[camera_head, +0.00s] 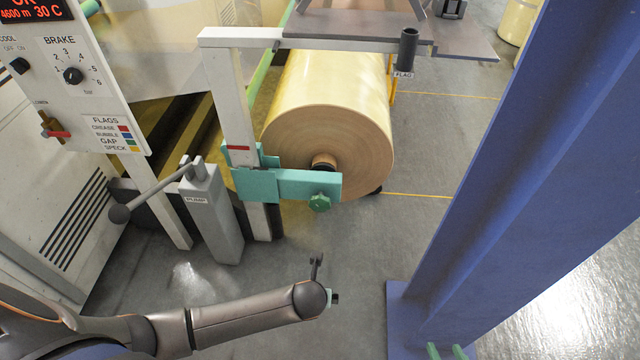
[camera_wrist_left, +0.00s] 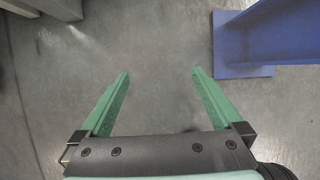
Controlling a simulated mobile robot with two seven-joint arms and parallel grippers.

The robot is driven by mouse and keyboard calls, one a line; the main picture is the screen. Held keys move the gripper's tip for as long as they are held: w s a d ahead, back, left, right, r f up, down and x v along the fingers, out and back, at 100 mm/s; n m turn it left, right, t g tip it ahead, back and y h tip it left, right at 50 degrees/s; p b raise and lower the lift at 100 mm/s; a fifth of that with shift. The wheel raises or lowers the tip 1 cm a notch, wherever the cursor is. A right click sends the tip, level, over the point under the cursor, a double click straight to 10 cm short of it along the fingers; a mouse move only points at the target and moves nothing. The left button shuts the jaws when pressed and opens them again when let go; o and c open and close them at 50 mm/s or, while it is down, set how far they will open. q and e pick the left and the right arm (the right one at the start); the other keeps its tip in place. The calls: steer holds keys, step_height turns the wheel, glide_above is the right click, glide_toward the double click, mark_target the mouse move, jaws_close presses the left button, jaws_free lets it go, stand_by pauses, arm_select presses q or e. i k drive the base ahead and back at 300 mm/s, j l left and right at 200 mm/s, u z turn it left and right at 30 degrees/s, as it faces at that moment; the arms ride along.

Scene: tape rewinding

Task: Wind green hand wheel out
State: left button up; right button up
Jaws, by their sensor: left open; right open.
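The green hand wheel (camera_head: 319,202) is a small lobed knob on the front of a teal bracket (camera_head: 290,184), below the end of the tape roll (camera_head: 335,135). My left arm reaches in from the lower left and ends below the wheel, clear of it. Its gripper is mostly hidden there by the wrist. In the left wrist view my left gripper (camera_wrist_left: 160,73) is open, with its green fingers apart over bare floor.
A blue column (camera_head: 510,170) stands on the right; its foot also shows in the left wrist view (camera_wrist_left: 243,70). A grey pump (camera_head: 213,215) with a ball-ended lever (camera_head: 150,193) stands left of the bracket. Floor below the wheel is clear.

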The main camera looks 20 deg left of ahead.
mark_target(321, 203)
steer(key=i+j, duration=0.3)
steer(key=i, duration=0.2)
steer(key=i+j, duration=0.3)
steer(key=i, duration=0.25)
